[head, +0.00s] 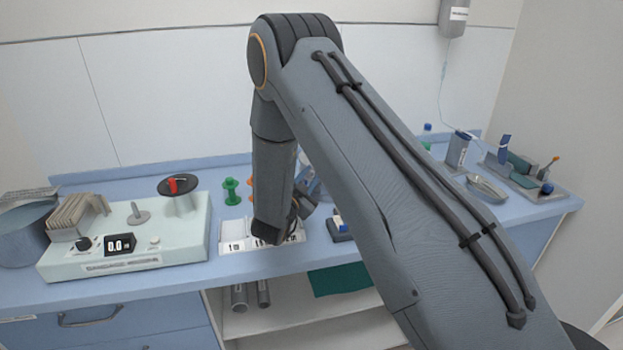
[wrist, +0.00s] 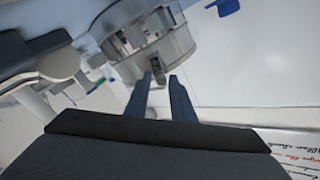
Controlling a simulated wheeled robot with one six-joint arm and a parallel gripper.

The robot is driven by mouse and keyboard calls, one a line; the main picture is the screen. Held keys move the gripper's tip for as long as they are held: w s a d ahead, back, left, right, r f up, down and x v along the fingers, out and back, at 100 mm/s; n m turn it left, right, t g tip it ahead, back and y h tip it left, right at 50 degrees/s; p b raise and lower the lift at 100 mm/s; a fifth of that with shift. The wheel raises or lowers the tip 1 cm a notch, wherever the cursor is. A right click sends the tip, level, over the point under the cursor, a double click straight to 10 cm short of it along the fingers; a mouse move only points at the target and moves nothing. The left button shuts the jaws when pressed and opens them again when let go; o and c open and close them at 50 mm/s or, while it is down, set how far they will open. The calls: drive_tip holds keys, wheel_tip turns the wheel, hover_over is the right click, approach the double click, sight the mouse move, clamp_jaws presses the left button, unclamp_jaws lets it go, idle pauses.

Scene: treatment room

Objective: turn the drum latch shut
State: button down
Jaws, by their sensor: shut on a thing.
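In the wrist view a round, shiny, part see-through drum (wrist: 148,42) fills the upper middle. A small dark latch (wrist: 157,69) sits on its near side. My gripper (wrist: 161,80) reaches up to it, with one finger on each side, and is shut on the latch. The finger gap looks narrow, and the exact contact is too small to see. The latch's turn angle cannot be told. In the head view my arm hides most of the drum, and only a clear bluish part (head: 309,183) shows beside the arm. My fingertips are hidden there.
A pale device (head: 125,240) with a black disc stands left on the blue counter (head: 330,262). Green and orange spools (head: 231,190) stand near the arm. A metal dish (head: 487,188) and a grey tray (head: 535,190) lie to the right. A shelf below holds dark cylinders (head: 240,297).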

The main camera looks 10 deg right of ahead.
drive_tip(key=shift+w+a+n, duration=0.3)
drive_tip(key=shift+a+n, duration=0.25)
drive_tip(key=shift+n, duration=0.55)
drive_tip(key=shift+y, duration=0.3)
drive_tip(key=c, duration=1.7)
unclamp_jaws()
drive_tip(key=shift+a, duration=0.1)
drive_tip(key=shift+c, duration=0.2)
drive_tip(key=shift+d, duration=0.3)
drive_tip(key=shift+s, duration=0.1)
drive_tip(key=b+v, duration=0.3)
drive_tip(key=v, duration=0.4)
drive_tip(key=shift+s+a, duration=0.25)
drive_tip(key=shift+a, duration=0.05)
drive_tip(key=shift+w, duration=0.1)
